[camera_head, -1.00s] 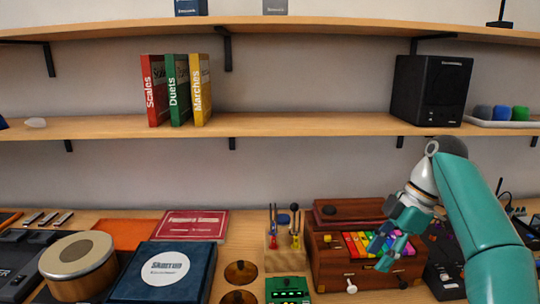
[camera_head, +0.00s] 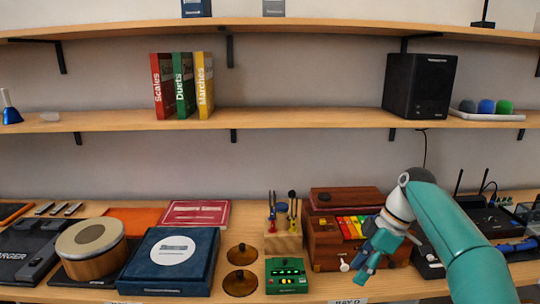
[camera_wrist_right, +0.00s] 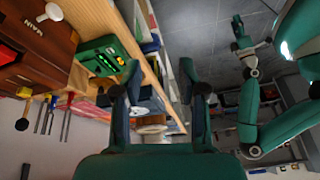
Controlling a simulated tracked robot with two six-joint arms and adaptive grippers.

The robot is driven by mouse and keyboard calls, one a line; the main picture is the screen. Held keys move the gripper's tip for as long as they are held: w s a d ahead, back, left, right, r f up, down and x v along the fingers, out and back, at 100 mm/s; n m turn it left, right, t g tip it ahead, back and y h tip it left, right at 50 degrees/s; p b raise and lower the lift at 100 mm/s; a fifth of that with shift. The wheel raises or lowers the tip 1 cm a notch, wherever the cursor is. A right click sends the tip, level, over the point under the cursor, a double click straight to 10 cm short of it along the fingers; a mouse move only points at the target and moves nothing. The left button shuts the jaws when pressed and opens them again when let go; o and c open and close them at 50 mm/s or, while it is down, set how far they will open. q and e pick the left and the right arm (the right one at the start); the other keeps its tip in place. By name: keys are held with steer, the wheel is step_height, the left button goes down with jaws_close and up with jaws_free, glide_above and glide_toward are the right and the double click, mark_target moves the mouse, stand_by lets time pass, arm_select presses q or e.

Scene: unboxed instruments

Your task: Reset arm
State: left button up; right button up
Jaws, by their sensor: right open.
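My right gripper (camera_head: 364,262) is open and empty in the head view. It hangs in front of the right part of the wooden box with coloured keys (camera_head: 325,252). Its teal arm comes in from the lower right and hides the box's right end. In the right wrist view the two dark fingers of my right gripper (camera_wrist_right: 160,100) stand apart with nothing between them. Part of the wooden box (camera_wrist_right: 35,45) and the green pedal (camera_wrist_right: 108,58) show to the left there. My left gripper is not in the head view.
The green pedal (camera_head: 287,276), tuning fork stand (camera_head: 284,240), blue box (camera_head: 170,262) and drum (camera_head: 92,250) stand left of the gripper. A black router (camera_head: 480,222) is behind the arm at right. Shelves above hold books (camera_head: 182,86) and a black speaker (camera_head: 418,86).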

steer(key=s+a+f+m, duration=0.2)
steer(key=f+m, duration=0.1)
steer(key=f, duration=0.7)
steer(key=s+a+f+m, duration=0.1)
steer(key=s+f+m, duration=0.15)
steer(key=f, duration=0.65)
steer(key=s+a+f+m, duration=0.15)
steer(key=f+m, duration=0.25)
steer(key=f, duration=0.6)
steer(key=s+a+f+m, duration=0.2)
steer(key=s+f+m, duration=0.2)
steer(key=s, duration=0.8)
steer(key=s+a+f+m, duration=0.1)
steer(key=s+f+m, duration=0.3)
steer(key=s, duration=0.7)
step_height(320, 180, down, 2)
steer(key=shift+s+a+t, duration=0.3)
steer(key=shift+s+a, duration=0.05)
steer(key=shift+a, duration=0.05)
